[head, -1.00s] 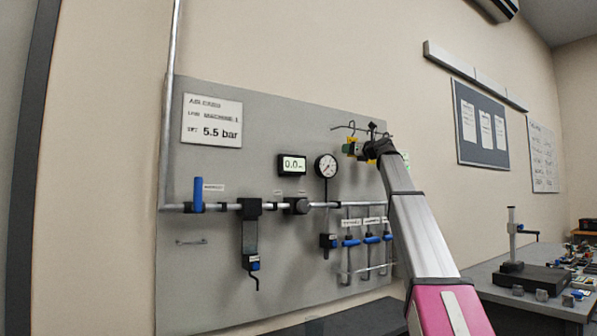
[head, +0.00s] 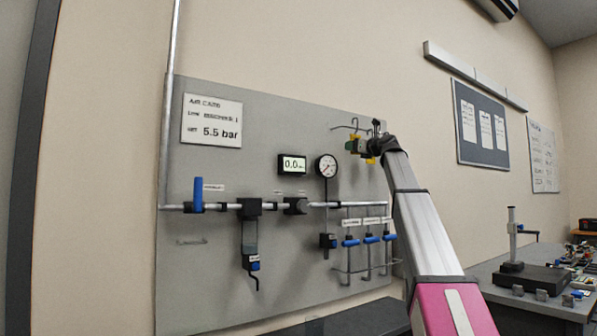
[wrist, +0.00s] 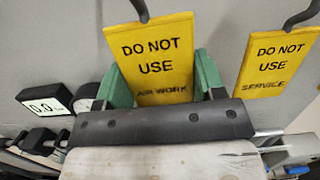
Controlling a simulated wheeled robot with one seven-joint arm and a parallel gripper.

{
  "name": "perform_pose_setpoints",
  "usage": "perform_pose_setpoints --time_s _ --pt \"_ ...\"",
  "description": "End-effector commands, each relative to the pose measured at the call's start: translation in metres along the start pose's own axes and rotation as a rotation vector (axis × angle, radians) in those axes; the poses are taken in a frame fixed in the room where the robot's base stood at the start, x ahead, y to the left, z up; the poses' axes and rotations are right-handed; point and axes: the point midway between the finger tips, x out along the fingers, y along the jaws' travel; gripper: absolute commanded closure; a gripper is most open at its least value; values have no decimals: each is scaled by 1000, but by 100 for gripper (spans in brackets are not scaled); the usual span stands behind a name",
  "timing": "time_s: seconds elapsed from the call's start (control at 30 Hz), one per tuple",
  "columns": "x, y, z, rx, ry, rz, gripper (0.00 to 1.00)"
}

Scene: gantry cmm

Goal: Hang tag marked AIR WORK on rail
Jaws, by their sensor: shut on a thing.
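The yellow tag marked DO NOT USE AIR WORK (wrist: 157,62) stands upright between the green fingers of my gripper (wrist: 160,85) in the wrist view. The fingers are shut on its sides. A dark hook (wrist: 140,8) meets its top edge; I cannot tell whether it passes through the tag. A second yellow tag, marked SERVICE (wrist: 276,62), is to the right, below another dark hook (wrist: 298,18). In the head view my gripper (head: 357,147) is at the board's upper right, just below the dark hooked rail (head: 346,127). The tag's lower edge is hidden by my gripper.
A cluttered bench (head: 500,270) stands at the right. The wall above the board is clear.

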Motion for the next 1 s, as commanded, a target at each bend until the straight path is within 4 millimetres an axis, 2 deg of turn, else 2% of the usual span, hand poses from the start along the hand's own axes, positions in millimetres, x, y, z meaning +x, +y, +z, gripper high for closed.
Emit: perform_pose_setpoints --time_s 1.0 --pt "-61 0 9 0 -1 -1 52"
